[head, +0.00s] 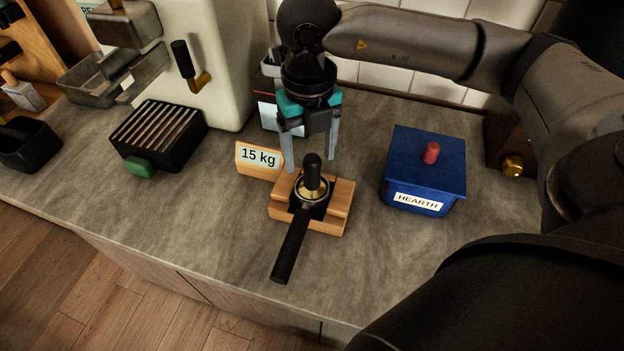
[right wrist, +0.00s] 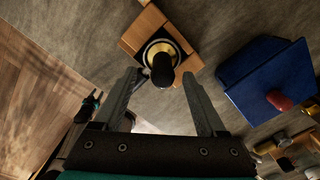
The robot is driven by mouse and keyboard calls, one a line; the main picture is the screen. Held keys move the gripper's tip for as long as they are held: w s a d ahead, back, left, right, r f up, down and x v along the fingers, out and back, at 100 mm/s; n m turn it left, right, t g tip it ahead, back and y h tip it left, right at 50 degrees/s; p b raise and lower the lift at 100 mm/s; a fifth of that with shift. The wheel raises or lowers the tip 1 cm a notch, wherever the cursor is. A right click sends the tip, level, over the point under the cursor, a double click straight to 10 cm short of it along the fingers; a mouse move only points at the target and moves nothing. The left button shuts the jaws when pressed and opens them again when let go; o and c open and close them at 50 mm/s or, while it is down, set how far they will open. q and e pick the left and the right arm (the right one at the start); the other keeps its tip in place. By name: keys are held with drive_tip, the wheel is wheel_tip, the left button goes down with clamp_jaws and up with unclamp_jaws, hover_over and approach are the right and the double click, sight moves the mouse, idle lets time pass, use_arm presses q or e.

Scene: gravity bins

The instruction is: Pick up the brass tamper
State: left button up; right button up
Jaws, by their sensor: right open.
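The brass tamper (head: 312,178) stands upright in the portafilter (head: 291,245), which rests in a wooden stand (head: 340,207) on the counter. The tamper has a black handle and a brass base. In the right wrist view the tamper's black handle (right wrist: 163,71) shows ahead of the fingertips, roughly between their lines. My right gripper (head: 310,165) is open and empty, pointing down just above and behind the tamper in the head view; its two fingers (right wrist: 163,80) also show in the right wrist view.
A blue box labelled HEARTH (head: 423,172) with a red knob stands to the right. A "15 kg" sign (head: 258,158) sits close left of the stand. A black slatted box (head: 158,135) and a cream machine (head: 215,60) are further left. Counter in front is mostly clear.

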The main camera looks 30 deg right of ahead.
sight(312, 174)
drive_tip(key=shift+s+d+f, duration=0.1)
drive_tip(key=shift+f, duration=1.4)
drive_tip(key=shift+d+f, duration=0.1)
drive_tip(key=shift+f, duration=1.35)
drive_tip(key=shift+c, duration=0.4)
clamp_jaws()
drive_tip(key=shift+r, duration=0.1)
